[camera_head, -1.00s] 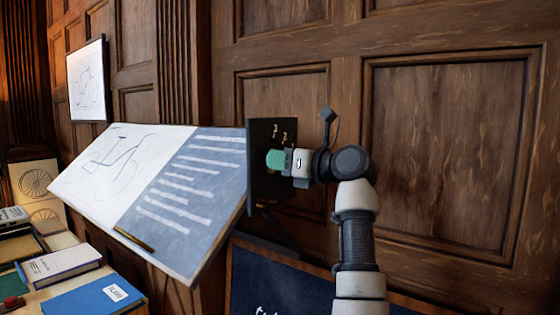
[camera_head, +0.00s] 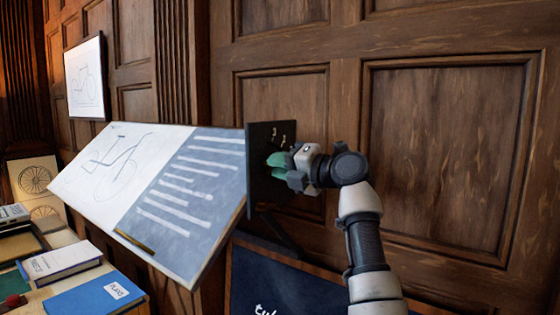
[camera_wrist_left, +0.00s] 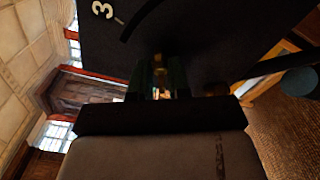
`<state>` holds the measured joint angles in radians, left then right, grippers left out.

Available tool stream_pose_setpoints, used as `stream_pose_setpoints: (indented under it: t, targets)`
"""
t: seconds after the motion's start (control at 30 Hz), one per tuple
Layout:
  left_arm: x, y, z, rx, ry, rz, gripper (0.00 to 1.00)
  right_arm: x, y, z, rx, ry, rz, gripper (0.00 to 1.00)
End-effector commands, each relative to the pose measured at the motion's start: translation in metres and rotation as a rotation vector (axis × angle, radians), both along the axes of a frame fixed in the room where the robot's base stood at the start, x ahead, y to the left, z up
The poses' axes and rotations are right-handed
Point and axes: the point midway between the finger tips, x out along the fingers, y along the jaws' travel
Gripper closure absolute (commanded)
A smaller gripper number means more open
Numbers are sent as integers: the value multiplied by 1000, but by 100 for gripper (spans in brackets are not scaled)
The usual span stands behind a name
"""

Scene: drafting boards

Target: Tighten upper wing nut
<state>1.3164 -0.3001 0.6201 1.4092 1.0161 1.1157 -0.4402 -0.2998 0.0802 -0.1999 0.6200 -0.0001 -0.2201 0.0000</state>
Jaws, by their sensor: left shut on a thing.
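My left gripper (camera_head: 277,161) with green fingers is at the dark plate (camera_head: 262,190) on the right edge of the tilted drafting board (camera_head: 150,190). In the left wrist view, the gripper's fingers (camera_wrist_left: 160,82) are shut on a small shiny brass piece (camera_wrist_left: 159,92), which looks like the upper wing nut, in front of the dark plate (camera_wrist_left: 205,40). In the head view the nut is hidden behind the fingers. Another brass piece (camera_wrist_left: 215,88) shows on the plate beside the fingers. My right gripper is not in view.
A wood-panelled wall (camera_head: 450,150) stands close behind the board and my arm. A dark framed board (camera_head: 285,285) is below the drafting board.

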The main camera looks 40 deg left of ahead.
Motion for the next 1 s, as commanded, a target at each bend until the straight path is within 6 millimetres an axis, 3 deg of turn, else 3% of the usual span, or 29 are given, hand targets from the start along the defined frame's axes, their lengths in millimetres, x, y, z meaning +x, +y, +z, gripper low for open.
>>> stream_pose_setpoints:
  t: [0.5,1.0]
  targets:
    - [1,0,1,-36,351,-2,100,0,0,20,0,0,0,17]
    - [1,0,-1,-44,423,-2,100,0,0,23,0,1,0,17]
